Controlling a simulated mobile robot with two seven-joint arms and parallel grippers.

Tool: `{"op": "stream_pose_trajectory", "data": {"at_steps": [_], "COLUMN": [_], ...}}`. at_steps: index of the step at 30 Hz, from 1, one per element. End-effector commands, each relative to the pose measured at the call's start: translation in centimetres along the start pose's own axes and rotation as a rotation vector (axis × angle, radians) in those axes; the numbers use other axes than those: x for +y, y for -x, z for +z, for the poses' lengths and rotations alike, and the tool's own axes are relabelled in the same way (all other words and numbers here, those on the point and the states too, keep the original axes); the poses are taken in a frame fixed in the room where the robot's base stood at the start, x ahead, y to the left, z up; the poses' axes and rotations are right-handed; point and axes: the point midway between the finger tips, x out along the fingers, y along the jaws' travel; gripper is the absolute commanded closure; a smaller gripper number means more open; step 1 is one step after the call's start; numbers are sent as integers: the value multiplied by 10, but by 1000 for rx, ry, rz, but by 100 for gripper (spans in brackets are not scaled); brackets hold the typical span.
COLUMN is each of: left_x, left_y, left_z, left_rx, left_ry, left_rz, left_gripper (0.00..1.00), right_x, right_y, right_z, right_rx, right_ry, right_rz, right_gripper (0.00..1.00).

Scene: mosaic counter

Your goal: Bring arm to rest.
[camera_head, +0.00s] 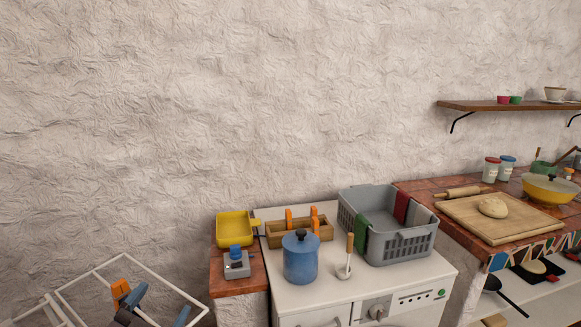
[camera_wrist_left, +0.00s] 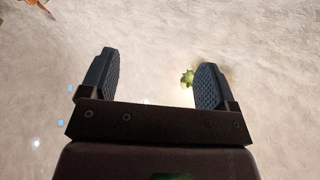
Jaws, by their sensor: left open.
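My left gripper (camera_head: 164,298) is low at the left of the head view, in front of a white wire frame. Its two blue fingers stand apart with nothing visible between them, and the lower arm is cut off by the picture edge. In the left wrist view the same gripper (camera_wrist_left: 157,60) shows both dark fingers wide apart over a pale, textured surface. A small green thing (camera_wrist_left: 187,77) shows beyond the right finger, too small to name. My right gripper is not in view.
A white frame (camera_head: 97,267) stands close around the left gripper.

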Motion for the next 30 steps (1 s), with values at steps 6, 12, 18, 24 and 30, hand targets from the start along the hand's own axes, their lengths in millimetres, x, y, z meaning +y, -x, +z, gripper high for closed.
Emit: {"op": "stream_pose_trajectory", "data": {"at_steps": [6, 12, 18, 24, 30], "left_x": [-11, -3, 21, 42, 57], "left_y": [46, 108, 178, 224, 256], "left_z": [42, 80, 102, 105, 100], "left_rx": [-323, -680, -1031, -1243, -1379], "left_ry": [102, 194, 285, 345, 388], "left_rz": [-174, -244, -210, -135, -61], "left_gripper": [18, 18, 18, 18, 18], "right_x": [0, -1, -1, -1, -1], "right_y": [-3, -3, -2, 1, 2], "right_z": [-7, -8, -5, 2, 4], "right_rx": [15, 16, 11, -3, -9], "right_ry": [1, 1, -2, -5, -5], "right_rz": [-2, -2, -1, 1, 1], "right_gripper": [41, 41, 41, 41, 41]}}
